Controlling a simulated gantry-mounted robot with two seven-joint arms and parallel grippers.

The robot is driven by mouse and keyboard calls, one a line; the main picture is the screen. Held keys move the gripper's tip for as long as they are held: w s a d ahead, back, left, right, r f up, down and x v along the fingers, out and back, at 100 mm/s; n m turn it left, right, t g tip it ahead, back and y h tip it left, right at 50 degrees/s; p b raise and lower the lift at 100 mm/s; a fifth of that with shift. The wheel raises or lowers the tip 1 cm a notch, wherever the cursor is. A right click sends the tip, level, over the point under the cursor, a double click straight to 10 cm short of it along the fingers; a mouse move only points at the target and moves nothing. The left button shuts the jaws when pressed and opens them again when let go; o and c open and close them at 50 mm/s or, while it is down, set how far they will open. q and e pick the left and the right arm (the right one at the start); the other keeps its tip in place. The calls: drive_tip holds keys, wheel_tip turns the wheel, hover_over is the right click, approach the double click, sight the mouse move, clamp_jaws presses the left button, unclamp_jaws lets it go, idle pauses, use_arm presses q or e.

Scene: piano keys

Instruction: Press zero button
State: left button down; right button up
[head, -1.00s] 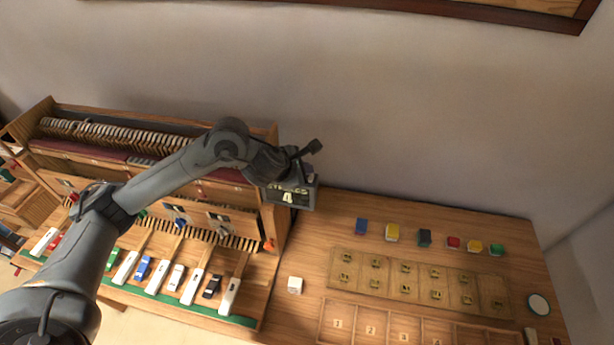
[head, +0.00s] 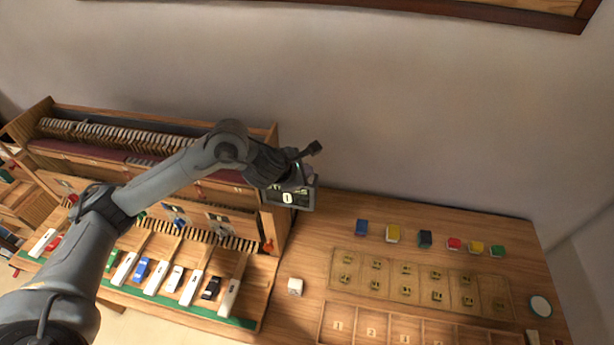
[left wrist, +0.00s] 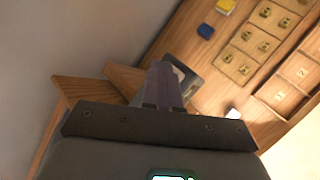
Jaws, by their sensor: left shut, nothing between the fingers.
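A small dark scale (head: 303,198) stands on the table beside the piano model's right end. Its front display (head: 288,198) reads a single 0. My left gripper (head: 299,178) is at the top of the scale, with its fingers shut and nothing between them. The zero button is hidden, so I cannot tell whether the fingers touch it. In the left wrist view, the shut fingers (left wrist: 164,75) overlap the grey scale (left wrist: 188,80). My right gripper is not in view.
The piano model (head: 270,130) with its keys lies under and left of my arm. A white cube (head: 295,286), several coloured blocks, a wooden plate with brass pieces (head: 335,262) and a numbered tray (head: 322,322) lie to the right. The wall is behind.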

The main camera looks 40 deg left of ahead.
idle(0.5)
use_arm(q)
drive_tip(key=shift+r+p, duration=0.6)
drive_tip(key=shift+r, duration=0.15)
wheel_tip(320, 180, up, 5)
drive_tip(key=p, duration=0.4)
idle(0.8)
